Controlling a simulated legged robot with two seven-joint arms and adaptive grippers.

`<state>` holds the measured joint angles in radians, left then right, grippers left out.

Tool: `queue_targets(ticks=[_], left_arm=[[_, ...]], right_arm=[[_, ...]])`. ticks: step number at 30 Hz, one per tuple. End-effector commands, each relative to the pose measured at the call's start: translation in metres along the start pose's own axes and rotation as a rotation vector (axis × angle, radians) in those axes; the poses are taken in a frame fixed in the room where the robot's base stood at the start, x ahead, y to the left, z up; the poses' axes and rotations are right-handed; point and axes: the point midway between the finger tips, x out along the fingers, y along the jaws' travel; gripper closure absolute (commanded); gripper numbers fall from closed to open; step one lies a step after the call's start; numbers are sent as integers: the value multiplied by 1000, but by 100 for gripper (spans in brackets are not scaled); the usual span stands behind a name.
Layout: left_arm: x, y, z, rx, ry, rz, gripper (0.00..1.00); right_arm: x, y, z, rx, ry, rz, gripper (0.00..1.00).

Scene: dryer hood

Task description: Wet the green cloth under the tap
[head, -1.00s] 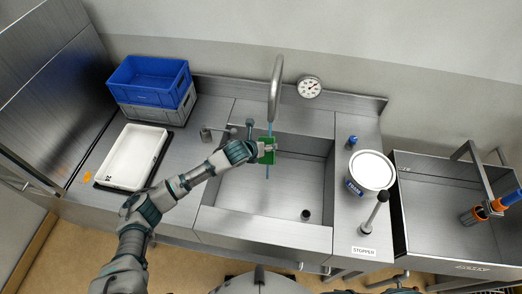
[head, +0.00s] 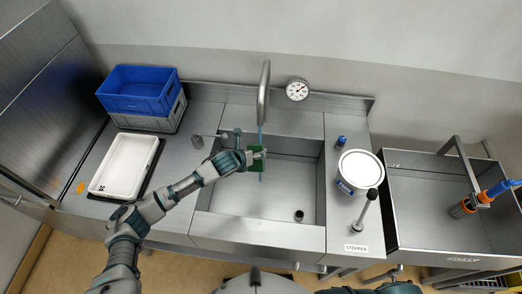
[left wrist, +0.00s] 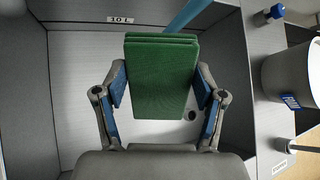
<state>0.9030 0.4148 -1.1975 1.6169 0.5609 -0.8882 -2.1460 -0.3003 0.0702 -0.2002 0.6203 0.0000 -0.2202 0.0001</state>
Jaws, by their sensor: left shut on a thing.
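The green cloth (head: 257,168) is a folded pad held over the sink basin (head: 300,180); it fills the middle of the left wrist view (left wrist: 160,75). My left gripper (head: 250,157) is shut on it, with a finger at each side edge in the left wrist view (left wrist: 160,100). The tap (head: 264,90) arches over the basin, and a blue water stream (head: 261,136) runs down from it to the cloth. Blue also shows below the cloth. In the left wrist view the stream (left wrist: 190,14) meets the cloth's top edge. My right gripper is out of view.
A white tray (head: 125,165) and stacked blue and grey crates (head: 140,90) are left. A tap lever (head: 198,141) stands beside the basin.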

Motion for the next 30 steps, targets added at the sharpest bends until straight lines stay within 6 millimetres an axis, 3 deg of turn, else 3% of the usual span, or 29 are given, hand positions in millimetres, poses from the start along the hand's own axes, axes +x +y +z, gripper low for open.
queue_targets(ticks=[15,30], left_arm=[[-35,13,-26,0,1,1,58],[-39,15,-32,-1,1,-1,58]], right_arm=[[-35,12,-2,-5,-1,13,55],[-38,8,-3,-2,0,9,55]])
